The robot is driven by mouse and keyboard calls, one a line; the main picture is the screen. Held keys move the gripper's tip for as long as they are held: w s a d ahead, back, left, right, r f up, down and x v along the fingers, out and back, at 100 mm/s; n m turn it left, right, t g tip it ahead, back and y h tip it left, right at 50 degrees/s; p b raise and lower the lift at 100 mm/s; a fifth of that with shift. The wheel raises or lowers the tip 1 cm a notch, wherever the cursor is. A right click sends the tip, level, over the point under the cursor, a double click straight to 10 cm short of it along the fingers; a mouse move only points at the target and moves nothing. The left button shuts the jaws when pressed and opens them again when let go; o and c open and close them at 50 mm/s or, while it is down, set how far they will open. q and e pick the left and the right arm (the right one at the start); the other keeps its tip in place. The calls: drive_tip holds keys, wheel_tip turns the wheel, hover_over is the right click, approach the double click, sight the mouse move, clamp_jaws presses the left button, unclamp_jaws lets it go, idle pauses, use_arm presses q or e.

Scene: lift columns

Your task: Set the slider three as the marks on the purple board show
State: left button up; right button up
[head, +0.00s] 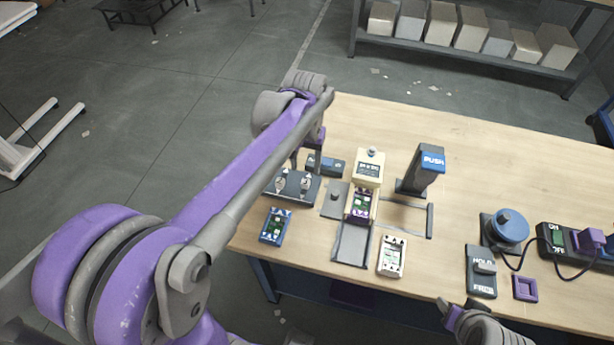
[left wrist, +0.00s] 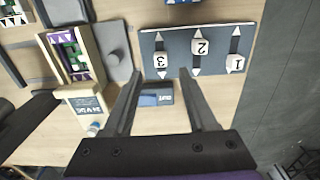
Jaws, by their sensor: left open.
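The slider panel (left wrist: 180,64) is a dark plate with three white knobs numbered 1, 2 and 3, upside down in the left wrist view; the head view shows it partly behind my arm (head: 282,198). The slider three knob (left wrist: 162,61) sits below the middle of its track in the left wrist view; slider two is near mid-track. The purple board (left wrist: 84,66), with a green part and white triangle marks, lies in a cream holder; it shows small in the head view (head: 361,204). My left gripper (left wrist: 160,78) is open and empty, above the panel's edge near slider three.
A small dark block with a blue label (left wrist: 155,98) lies between my left fingers in the picture. Part of my right arm shows at the bottom right.

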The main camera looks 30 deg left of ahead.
sight(306, 182)
use_arm(q)
wheel_tip(306, 182, down, 6)
drive_tip(key=shift+f, duration=0.2)
drive_tip(key=shift+a, duration=0.1)
clamp_jaws()
idle(1.4)
